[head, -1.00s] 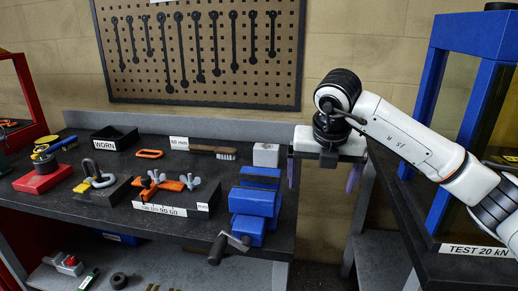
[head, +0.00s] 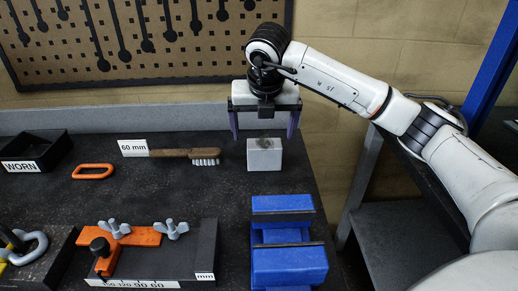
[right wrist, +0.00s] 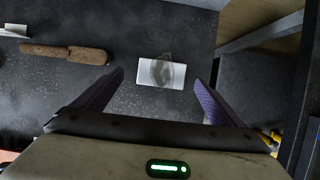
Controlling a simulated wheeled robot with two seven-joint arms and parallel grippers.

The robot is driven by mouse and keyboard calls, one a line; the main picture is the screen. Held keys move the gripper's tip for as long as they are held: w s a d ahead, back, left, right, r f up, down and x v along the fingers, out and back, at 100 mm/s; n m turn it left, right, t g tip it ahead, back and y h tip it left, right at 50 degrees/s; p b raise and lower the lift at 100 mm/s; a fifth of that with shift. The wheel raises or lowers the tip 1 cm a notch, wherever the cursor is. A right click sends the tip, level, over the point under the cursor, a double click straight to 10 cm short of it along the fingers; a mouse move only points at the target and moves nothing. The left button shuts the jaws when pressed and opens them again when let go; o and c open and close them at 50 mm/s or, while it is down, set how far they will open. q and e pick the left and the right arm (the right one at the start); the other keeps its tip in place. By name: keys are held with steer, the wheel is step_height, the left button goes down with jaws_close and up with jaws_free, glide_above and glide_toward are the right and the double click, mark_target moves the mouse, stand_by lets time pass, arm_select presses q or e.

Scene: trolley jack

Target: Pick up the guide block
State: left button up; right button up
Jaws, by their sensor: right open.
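The guide block appears to be the pale grey block (head: 264,155) at the back right of the bench, with a dark patch on its top. In the right wrist view the block (right wrist: 150,74) lies between and beyond the fingertips. My right gripper (head: 263,133) is open and empty, pointing down above and slightly behind the block in the head view. Its fingers (right wrist: 159,77) stand apart on either side in the wrist view, with no visible contact. My left gripper is not in view.
A wooden-handled brush (head: 185,154) lies left of the block. A blue vise (head: 286,262) stands in front of it. An orange link (head: 93,171), a WORN tray (head: 35,165) and an orange clamp fixture (head: 125,240) are further left. The bench's right edge is close.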

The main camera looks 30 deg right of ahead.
mark_target(264, 143)
steer(key=shift+w+d+f, duration=0.15)
steer(key=shift+f, duration=0.55)
steer(key=x, duration=0.3)
steer(key=p+x, duration=0.1)
steer(key=shift+d+f, duration=0.1)
steer(key=shift+f, duration=0.6)
steer(key=c, duration=1.8)
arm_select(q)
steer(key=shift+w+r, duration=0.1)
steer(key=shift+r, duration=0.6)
arm_select(e)
steer(key=shift+w+d+r, duration=0.1)
steer(key=shift+w+r, duration=0.05)
steer(key=shift+r, duration=0.05)
steer(key=shift+c, duration=0.8)
